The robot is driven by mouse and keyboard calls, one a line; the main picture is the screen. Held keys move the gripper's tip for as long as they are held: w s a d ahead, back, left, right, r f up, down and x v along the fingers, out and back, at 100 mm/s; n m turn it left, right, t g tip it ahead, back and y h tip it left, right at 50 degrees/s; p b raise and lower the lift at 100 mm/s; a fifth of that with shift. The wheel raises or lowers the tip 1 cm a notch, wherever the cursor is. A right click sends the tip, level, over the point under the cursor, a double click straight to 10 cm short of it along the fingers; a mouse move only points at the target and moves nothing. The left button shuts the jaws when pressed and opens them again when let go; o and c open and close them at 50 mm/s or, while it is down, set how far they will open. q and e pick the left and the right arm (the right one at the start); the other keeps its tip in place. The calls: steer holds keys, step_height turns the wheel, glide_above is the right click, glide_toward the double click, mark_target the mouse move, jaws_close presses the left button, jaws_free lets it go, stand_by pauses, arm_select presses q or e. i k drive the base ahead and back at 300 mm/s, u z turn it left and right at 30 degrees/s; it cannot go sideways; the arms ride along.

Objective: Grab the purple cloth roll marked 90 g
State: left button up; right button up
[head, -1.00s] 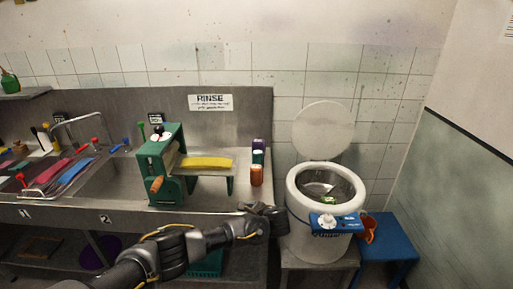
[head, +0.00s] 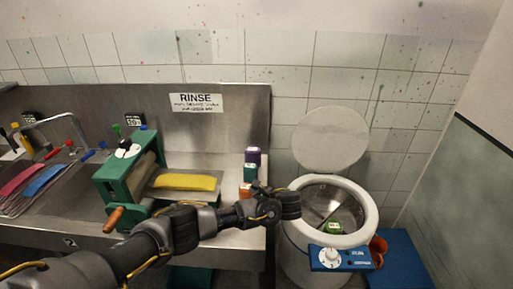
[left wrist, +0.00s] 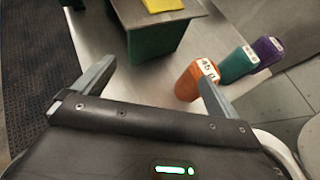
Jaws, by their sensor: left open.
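The purple cloth roll (head: 253,155) stands at the back of a short row at the right end of the steel counter. It also shows in the left wrist view (left wrist: 268,52), with a white label on top too small to read. A green roll (head: 250,172) stands in front of it, and an orange roll (head: 244,190) is nearest. The orange roll's label seems to read 45 in the left wrist view (left wrist: 188,84). My left gripper (left wrist: 156,75) is open and empty, its right finger close to the orange roll, short of the purple one. My right gripper is out of view.
A green hand-cranked press (head: 128,175) with a yellow cloth (head: 186,182) stands left of the rolls. A white lidded drum (head: 290,250) with a blue control panel (head: 340,259) is on the right. A blue stool (head: 405,262) stands beside it.

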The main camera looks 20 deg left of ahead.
mark_target(252, 153)
steer(key=i, duration=1.1)
